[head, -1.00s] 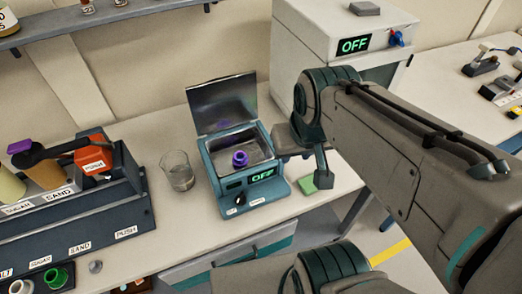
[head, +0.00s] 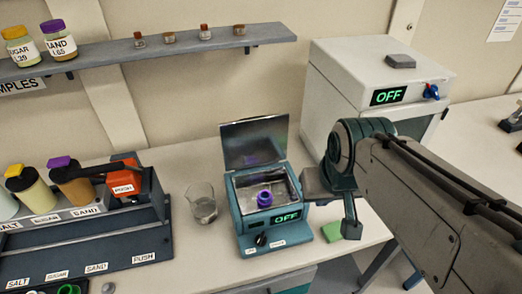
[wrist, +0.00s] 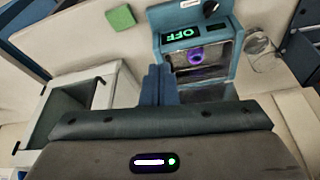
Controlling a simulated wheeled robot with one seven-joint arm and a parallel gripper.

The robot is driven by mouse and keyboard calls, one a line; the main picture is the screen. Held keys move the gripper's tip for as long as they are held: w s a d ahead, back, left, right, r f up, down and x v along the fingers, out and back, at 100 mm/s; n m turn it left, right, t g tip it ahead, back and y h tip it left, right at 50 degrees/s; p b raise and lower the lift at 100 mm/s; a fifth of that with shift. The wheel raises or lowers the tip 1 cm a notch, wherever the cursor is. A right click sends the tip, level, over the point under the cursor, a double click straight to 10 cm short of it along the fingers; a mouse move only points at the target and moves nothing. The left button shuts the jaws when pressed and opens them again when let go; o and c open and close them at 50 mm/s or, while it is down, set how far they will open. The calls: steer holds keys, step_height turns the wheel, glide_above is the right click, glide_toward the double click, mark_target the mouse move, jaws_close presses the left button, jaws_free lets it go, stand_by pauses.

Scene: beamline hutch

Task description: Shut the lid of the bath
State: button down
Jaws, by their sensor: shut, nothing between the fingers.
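The bath (head: 265,243) is a small teal box with a green OFF display and a black knob on its front. Its grey, shiny lid (head: 254,143) stands raised at the back edge, so the bath is open. A purple-topped vial (head: 264,198) sits inside. The bath (wrist: 235,62) appears upside down in the wrist view, with the lid (wrist: 205,93) below its opening. My gripper (wrist: 160,70) is shut and empty, just beside the bath on its right side as seen from the head.
A glass beaker (head: 203,203) stands left of the bath, and a dispenser rack (head: 100,232) is farther left. A green block (head: 352,229) lies to the right. A white cabinet (head: 340,80) with an OFF display stands behind my arm. A shelf (head: 180,47) runs along the wall.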

steer(key=w+a+r+n+b, duration=0.1)
steer(key=w+a+r, duration=0.25)
steer(key=w, duration=0.65)
steer(key=w+a+r+n+t+y+b, duration=0.15)
steer(key=w+a, duration=0.35)
steer(key=w, duration=0.6)
steer(key=w+a+r+b, duration=0.1)
steer(key=w+a+r, duration=0.25)
steer(key=w, duration=0.65)
steer(key=p+x, duration=0.2)
steer(key=x, duration=0.8)
steer(key=s, duration=0.3)
steer(key=shift+s+d+f, duration=0.15)
steer(key=shift+s+d, duration=0.15)
steer(key=shift+d, duration=0.05)
steer(key=shift+f, duration=0.1)
